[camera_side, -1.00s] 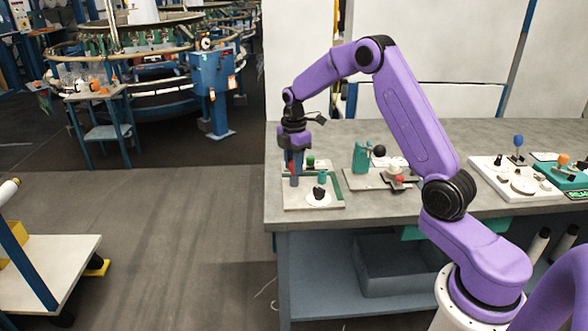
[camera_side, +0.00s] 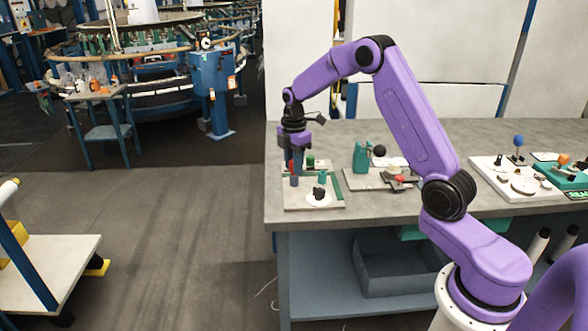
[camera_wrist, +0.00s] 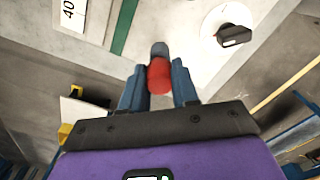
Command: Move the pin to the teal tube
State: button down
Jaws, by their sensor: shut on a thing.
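The red pin (camera_side: 292,167) is held upright between the fingers of my gripper (camera_side: 297,164), over the left part of a pale board with green strips. In the wrist view the red pin (camera_wrist: 159,77) sits between the two blue fingers of my gripper (camera_wrist: 158,86). A slate-blue tube (camera_side: 294,181) is directly below the pin; I cannot tell whether the pin's lower end is inside it. It shows beyond the pin in the wrist view (camera_wrist: 159,48). The teal tube (camera_side: 322,177) stands to the right on the same board, apart from my gripper.
A white disc (camera_side: 318,200) with a black knob (camera_side: 319,192) is at the board's front. A dark green piece (camera_side: 310,160) stands behind. A teal fixture (camera_side: 361,158) with a black ball stands to the right. The bench's front left edge is close to the board.

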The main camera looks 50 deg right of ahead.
jog(key=shift+r, duration=0.65)
dwell(0.4)
jog(key=shift+r, duration=2.1)
jog(key=s+d+r, duration=0.5)
jog(key=d+r, duration=0.1)
jog(key=d, duration=0.1)
notch_tip(320, 180, down, 6)
jog(key=shift+s+a+f, duration=0.15)
jog(key=shift+s+a, duration=0.05)
jog(key=shift+s, duration=0.05)
jog(key=shift+f, duration=1.25)
